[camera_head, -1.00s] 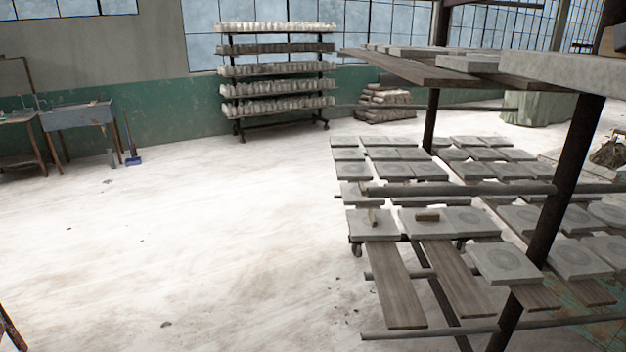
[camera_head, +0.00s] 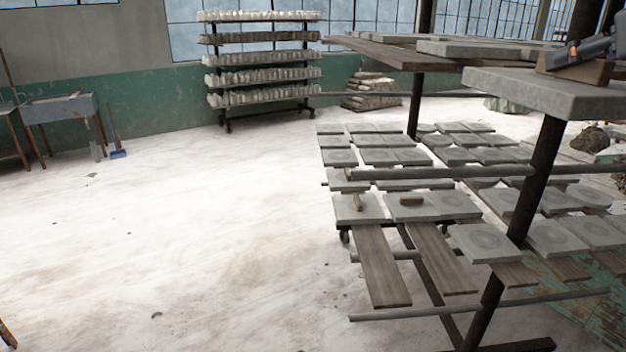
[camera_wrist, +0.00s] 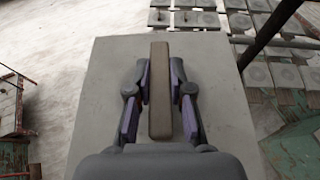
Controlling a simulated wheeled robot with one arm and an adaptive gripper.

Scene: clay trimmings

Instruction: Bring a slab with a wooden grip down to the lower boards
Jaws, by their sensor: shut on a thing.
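A grey square slab (camera_head: 545,93) with a wooden grip (camera_head: 577,68) on top is at the upper right of the head view. My gripper (camera_head: 590,48) is shut on the grip. In the wrist view the fingers (camera_wrist: 160,75) flank the long brown grip (camera_wrist: 160,105), and the slab (camera_wrist: 105,95) spreads beneath. No board shows directly under it there. The lower boards (camera_head: 378,265) are bare at their near ends and carry several slabs farther back. One slab (camera_head: 433,207) there has a wooden grip (camera_head: 411,201); another slab (camera_head: 345,214) has a grip (camera_head: 358,203) too.
Upper boards (camera_head: 385,50) with slabs jut out at held-slab height. A dark rack post (camera_head: 513,230) and grey rails (camera_head: 440,172) stand around the lower boards. Open pale floor (camera_head: 200,220) lies left. A cart of small pieces (camera_head: 262,60) stands at the back wall.

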